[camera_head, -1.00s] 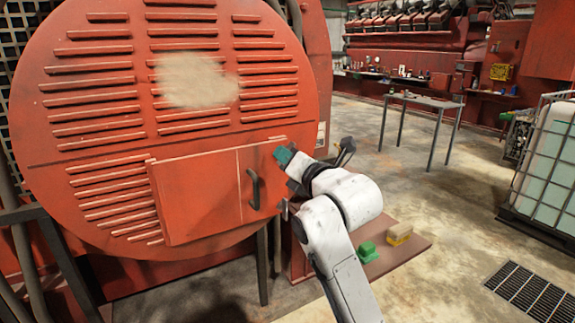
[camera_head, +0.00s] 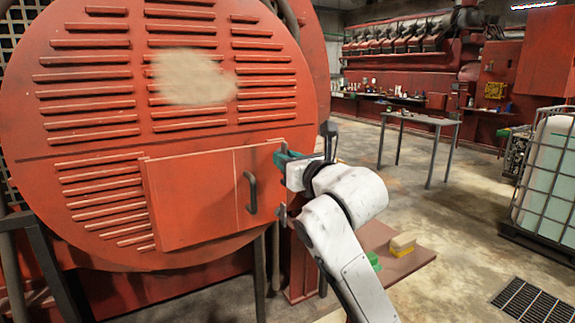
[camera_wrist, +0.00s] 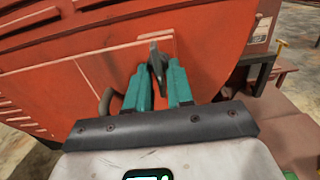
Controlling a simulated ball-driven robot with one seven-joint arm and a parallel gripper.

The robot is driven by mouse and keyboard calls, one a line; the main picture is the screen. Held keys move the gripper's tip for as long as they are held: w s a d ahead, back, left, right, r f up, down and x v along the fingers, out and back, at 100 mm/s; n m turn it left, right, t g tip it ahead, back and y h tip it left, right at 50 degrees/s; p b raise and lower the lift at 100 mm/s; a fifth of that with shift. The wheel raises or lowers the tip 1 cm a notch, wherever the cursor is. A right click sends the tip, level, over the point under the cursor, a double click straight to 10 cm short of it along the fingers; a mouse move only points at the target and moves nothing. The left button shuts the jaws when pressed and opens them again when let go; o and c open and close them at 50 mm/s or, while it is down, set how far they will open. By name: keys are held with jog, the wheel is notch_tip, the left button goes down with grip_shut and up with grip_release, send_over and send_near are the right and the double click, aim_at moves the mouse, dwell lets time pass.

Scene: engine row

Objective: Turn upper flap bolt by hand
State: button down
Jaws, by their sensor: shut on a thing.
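A red flap (camera_head: 195,198) with a dark curved handle (camera_head: 251,192) is set in the round red louvred cover. My gripper (camera_head: 282,157) has teal fingers and is at the flap's upper right corner in the head view. In the wrist view my gripper (camera_wrist: 158,76) has its fingers on both sides of the grey upper flap bolt (camera_wrist: 157,58), shut on it. The bolt is hidden behind the fingers in the head view. A lower bolt (camera_head: 281,213) shows at the flap's right edge, below my gripper. The flap lies flush with the cover.
A reddish board with a yellowish block (camera_head: 403,244) and a partly hidden green thing (camera_head: 374,261) is low to the right of the cover. A grey table (camera_head: 420,119) stands behind. A caged white tank (camera_head: 546,170) is at the right. The floor between is clear.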

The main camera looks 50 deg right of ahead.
dwell(0.5)
jog(key=c, duration=1.3)
grip_release()
jog(key=shift+w+f, duration=0.1)
jog(key=shift+o, duration=0.2)
jog(key=b+v, duration=0.1)
jog(key=v, duration=1)
jog(key=shift+w, duration=0.1)
